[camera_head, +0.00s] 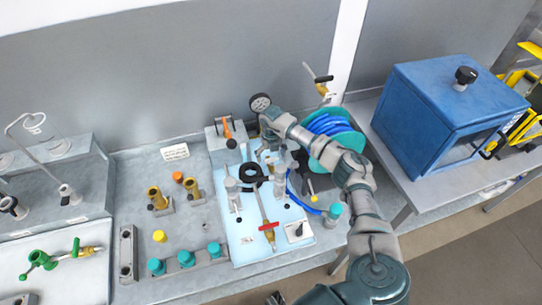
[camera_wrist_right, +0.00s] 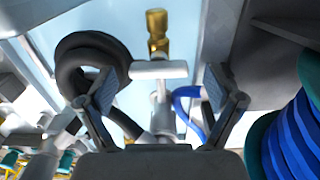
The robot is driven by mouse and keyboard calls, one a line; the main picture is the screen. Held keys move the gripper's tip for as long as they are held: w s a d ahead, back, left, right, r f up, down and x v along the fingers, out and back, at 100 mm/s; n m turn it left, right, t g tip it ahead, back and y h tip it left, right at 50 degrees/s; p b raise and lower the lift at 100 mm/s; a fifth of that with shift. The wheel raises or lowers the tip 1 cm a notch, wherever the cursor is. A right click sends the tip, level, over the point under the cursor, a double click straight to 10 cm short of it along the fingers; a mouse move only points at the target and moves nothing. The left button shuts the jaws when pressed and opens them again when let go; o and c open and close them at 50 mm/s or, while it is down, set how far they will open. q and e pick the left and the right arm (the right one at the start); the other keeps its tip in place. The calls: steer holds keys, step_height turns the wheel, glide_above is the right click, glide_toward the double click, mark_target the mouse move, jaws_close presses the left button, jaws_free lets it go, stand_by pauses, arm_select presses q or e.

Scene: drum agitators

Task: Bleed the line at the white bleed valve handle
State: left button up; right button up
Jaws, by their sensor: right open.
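The white bleed valve handle (camera_wrist_right: 158,69) is a T-shaped bar on a pale stem in the right wrist view, below a brass fitting (camera_wrist_right: 157,25). My right gripper (camera_wrist_right: 163,86) is open, with one finger on each side of the handle and a visible gap to both. In the head view my right gripper (camera_head: 268,147) is over the back of the light blue panel (camera_head: 244,236); the handle cannot be made out there. My left gripper is not in view.
A black hose loop (camera_wrist_right: 88,55) is close to the left finger, a blue hose (camera_wrist_right: 186,105) close to the right one. A teal hose reel (camera_head: 337,150) stands right of the panel. A red-handled valve (camera_head: 268,226) and metal cylinders stand on the panel.

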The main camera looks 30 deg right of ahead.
step_height(320, 180, up, 12)
steer(key=shift+f, duration=0.25)
steer(key=shift+w+d, duration=0.1)
